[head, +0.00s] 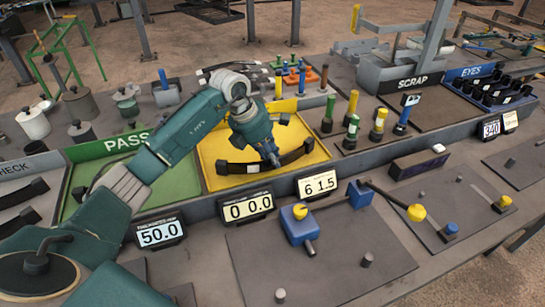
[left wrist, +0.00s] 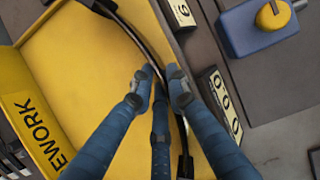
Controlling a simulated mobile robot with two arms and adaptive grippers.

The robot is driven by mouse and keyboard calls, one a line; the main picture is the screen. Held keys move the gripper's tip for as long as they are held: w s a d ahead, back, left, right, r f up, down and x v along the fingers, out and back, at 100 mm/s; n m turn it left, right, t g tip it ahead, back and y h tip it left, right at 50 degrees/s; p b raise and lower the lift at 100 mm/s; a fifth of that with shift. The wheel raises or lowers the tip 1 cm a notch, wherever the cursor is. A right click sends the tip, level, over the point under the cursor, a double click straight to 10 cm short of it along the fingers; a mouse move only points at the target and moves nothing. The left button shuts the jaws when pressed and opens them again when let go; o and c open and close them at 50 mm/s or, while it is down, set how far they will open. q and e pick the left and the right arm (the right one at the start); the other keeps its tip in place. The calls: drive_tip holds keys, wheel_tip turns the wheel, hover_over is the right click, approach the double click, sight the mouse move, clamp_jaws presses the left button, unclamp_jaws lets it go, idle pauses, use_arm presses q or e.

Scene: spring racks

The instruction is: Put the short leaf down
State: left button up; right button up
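A dark, curved short leaf (head: 296,155) is at the front of the yellow rework tray (head: 222,133). My left gripper (head: 272,158) reaches down onto the leaf's middle from above. In the left wrist view, the leaf (left wrist: 130,28) runs between the grey-tipped fingers of my left gripper (left wrist: 161,84), with fingertips close against both sides. The gripper looks shut on it. The leaf is low, along the tray's front side; I cannot tell whether it touches the tray floor. The word REWORK shows on the tray's rim in the left wrist view. My right gripper is not in view.
The green PASS tray (head: 88,190) adjoins on the left. Digital displays (head: 247,207) stand just in front of the yellow tray. Yellow- and green-topped posts (head: 351,131) stand to its right. A grey plate with a blue and yellow fixture (head: 299,226) lies in front.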

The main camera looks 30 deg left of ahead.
use_arm(q)
drive_tip(key=shift+o, duration=1.2)
drive_tip(key=shift+s, duration=0.1)
drive_tip(key=shift+r, duration=0.1)
drive_tip(key=b+v, duration=0.2)
drive_tip(key=v, duration=0.8)
drive_tip(key=shift+s+a+r+b, duration=0.1)
drive_tip(key=shift+a+r+b, duration=0.05)
drive_tip(key=shift+r+b, duration=0.15)
drive_tip(key=shift+s+a+r, duration=0.1)
drive_tip(key=shift+s+r, duration=0.1)
drive_tip(key=shift+r, duration=0.4)
